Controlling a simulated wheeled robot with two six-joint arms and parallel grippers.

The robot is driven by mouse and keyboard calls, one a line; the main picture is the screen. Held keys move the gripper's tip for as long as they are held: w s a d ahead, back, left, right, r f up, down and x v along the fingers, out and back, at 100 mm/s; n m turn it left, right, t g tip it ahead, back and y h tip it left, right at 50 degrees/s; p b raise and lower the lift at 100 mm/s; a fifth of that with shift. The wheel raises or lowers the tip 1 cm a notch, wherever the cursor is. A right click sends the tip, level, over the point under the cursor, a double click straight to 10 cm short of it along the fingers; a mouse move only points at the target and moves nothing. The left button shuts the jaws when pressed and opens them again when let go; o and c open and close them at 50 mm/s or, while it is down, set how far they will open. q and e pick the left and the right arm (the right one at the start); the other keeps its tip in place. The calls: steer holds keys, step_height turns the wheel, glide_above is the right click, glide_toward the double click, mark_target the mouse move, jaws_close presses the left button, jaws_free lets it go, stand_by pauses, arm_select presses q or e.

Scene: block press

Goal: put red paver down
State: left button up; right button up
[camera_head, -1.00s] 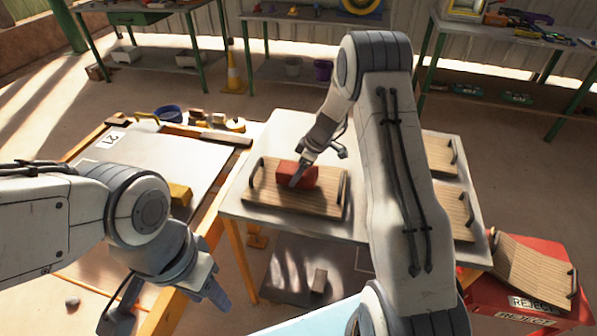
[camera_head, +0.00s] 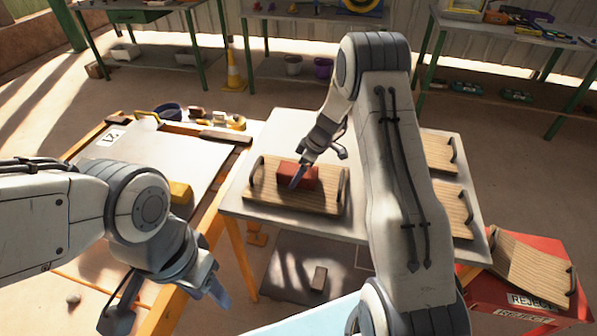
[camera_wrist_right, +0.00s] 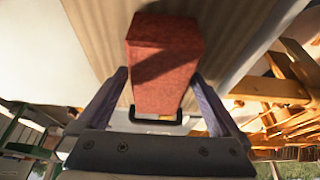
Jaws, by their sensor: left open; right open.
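The red paver (camera_head: 312,178) rests on a wooden board with dark handles (camera_head: 262,192) on the table. In the right wrist view the red paver (camera_wrist_right: 163,65) stands between the spread fingers of my right gripper (camera_wrist_right: 163,88), with a gap beside each finger. My right gripper (camera_head: 300,178) is open at the paver in the head view. My left gripper (camera_head: 165,305) is open and empty at the lower left, away from the paver.
A yellow block (camera_head: 180,193) lies on the left table (camera_head: 165,160). More wooden boards (camera_head: 440,155) lie at the right of the middle table (camera_head: 290,125), partly behind my right arm. A red reject box (camera_head: 490,293) with a tilted board on it stands at the right.

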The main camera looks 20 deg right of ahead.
steer(key=b+v, duration=0.2)
steer(key=v, duration=0.9)
steer(key=s+a+r+m+g, duration=0.1)
steer(key=s+a+r, duration=0.2)
steer(key=s+a, duration=0.45)
steer(key=s+a+r+g, duration=0.1)
steer(key=s+a+r, duration=0.3)
steer(key=a, duration=0.6)
steer(key=s+a+m+h, duration=0.1)
steer(key=s, duration=1)
steer(key=s+a+m+h, duration=0.1)
steer(key=s+a+m, duration=0.1)
steer(key=s, duration=1)
steer(key=shift+a+f+h, duration=0.25)
steer(key=shift+a+h, duration=0.05)
steer(key=shift+a, duration=0.05)
